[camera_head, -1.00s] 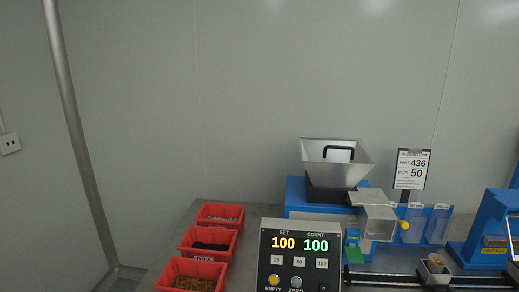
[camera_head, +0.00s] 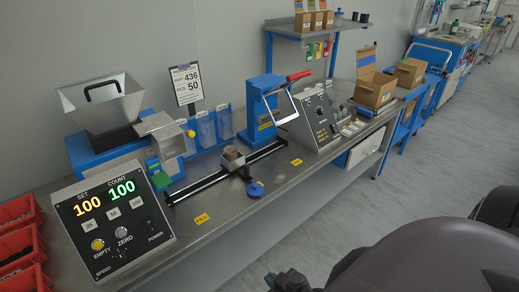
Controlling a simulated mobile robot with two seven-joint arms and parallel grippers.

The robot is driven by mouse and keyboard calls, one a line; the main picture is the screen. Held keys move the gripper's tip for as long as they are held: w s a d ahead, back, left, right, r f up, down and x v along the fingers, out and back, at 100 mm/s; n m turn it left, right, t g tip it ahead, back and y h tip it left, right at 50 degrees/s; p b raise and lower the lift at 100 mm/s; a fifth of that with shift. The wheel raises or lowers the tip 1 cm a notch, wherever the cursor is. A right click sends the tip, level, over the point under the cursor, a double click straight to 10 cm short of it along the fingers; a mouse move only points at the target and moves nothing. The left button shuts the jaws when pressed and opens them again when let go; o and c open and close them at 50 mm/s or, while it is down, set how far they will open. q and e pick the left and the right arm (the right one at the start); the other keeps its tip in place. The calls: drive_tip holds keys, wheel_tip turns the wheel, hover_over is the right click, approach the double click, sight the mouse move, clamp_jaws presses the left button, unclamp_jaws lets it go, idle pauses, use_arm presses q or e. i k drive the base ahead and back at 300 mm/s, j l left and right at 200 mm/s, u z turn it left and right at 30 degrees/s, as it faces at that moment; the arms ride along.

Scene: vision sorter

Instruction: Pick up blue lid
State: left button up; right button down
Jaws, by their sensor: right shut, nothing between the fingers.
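A small round blue lid (camera_head: 256,189) sits on the metal bench near its front edge, just in front of the black rail and to the right of the yellow FILL label. My right gripper (camera_head: 286,281) shows dark at the bottom edge of the view, in front of the bench and below the lid in the picture. It is shut and empty, clearly apart from the lid. My left gripper is not in view.
A counter box (camera_head: 115,220) reading 100 and 100 and a steel hopper (camera_head: 100,105) stand on the left. A blue press (camera_head: 265,110) and a grey control box (camera_head: 313,120) stand behind. Red bins (camera_head: 20,240) are far left.

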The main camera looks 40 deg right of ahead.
sight(255, 189)
drive_tip(key=k+z, duration=0.1)
drive_tip(key=z, duration=0.9)
